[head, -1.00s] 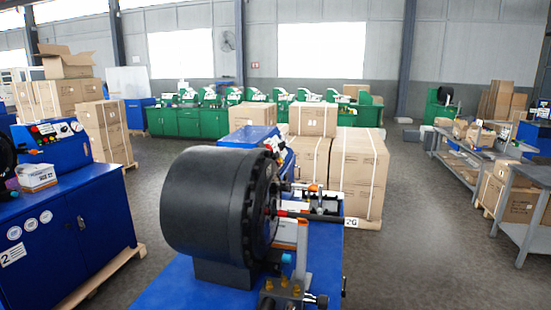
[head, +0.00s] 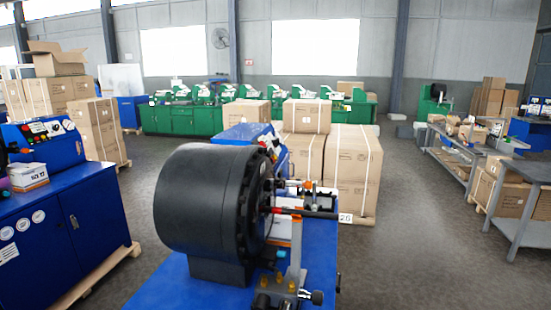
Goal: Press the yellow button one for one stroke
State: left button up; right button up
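A blue machine with a sloping control panel (head: 45,143) stands at the left, on top of a blue cabinet (head: 85,225). The panel carries several small coloured buttons, red among them, and round dials. The buttons are too small to pick out a yellow button one with certainty. A large black crimper head (head: 200,200) stands on a blue bench (head: 160,290) in the centre foreground. Neither of my grippers is in view.
Stacked cartons (head: 352,165) stand on a pallet behind the crimper. Green machines (head: 180,118) line the back wall. Grey metal tables (head: 525,170) stand at the right. Floor (head: 410,250) is clear between the crimper and the tables.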

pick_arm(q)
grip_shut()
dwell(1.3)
